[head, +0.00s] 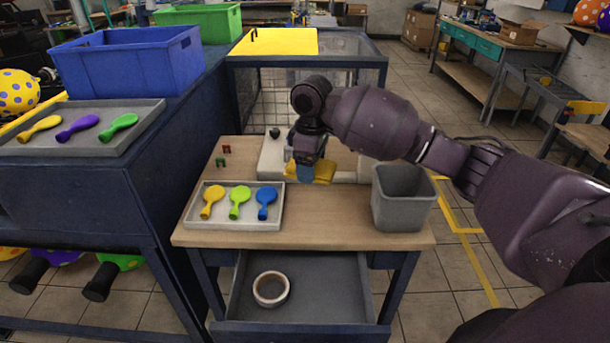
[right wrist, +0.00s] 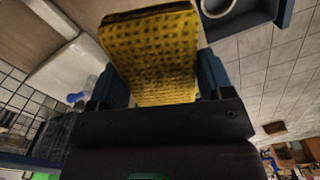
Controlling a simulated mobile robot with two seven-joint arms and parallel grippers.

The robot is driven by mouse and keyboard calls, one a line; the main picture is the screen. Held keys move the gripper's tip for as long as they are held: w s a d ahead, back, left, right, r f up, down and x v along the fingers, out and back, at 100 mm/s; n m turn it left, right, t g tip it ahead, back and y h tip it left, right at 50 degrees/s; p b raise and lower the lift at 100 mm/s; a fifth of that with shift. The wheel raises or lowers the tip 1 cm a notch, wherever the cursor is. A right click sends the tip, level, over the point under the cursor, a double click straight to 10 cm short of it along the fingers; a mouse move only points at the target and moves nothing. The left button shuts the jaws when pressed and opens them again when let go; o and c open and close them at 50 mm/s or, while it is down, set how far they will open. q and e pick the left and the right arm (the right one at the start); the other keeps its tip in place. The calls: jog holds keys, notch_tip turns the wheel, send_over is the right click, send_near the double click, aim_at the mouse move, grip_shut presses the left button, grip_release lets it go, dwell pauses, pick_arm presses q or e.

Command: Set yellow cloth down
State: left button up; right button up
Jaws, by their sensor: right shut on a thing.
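The yellow cloth (head: 322,171) is held by my right gripper (head: 305,172) above the back middle of the wooden table (head: 330,215). In the right wrist view the cloth (right wrist: 152,55) shows a dark dotted pattern and sits between the two blue fingers of the gripper (right wrist: 155,85). The gripper is shut on it. In the head view the cloth is partly hidden by the gripper, and I cannot tell whether it touches anything below. My left gripper is not in view.
A grey bin (head: 402,200) stands at the right edge. A white machine (head: 271,157) is behind the gripper. An open drawer (head: 330,290) holds a tape roll (head: 270,300). The front middle is clear.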

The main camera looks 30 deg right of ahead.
jog(key=w+d+r+n, duration=0.2)
jog(key=d+n, duration=0.1)
jog(key=d, duration=0.2)
send_over(325, 215)
notch_tip(325, 215, down, 15)
jog(key=shift+w+r, duration=0.1)
jog(key=shift+f+b, duration=0.45)
jog(key=shift+f, duration=1.85)
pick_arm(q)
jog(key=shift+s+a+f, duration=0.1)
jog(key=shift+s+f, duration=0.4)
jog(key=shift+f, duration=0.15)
pick_arm(e)
jog(key=shift+f, duration=0.15)
jog(key=shift+f, duration=0.1)
jog(key=o, duration=0.8)
jog(key=shift+c, duration=0.2)
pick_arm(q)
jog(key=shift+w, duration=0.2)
pick_arm(e)
jog(key=shift+o, duration=0.7)
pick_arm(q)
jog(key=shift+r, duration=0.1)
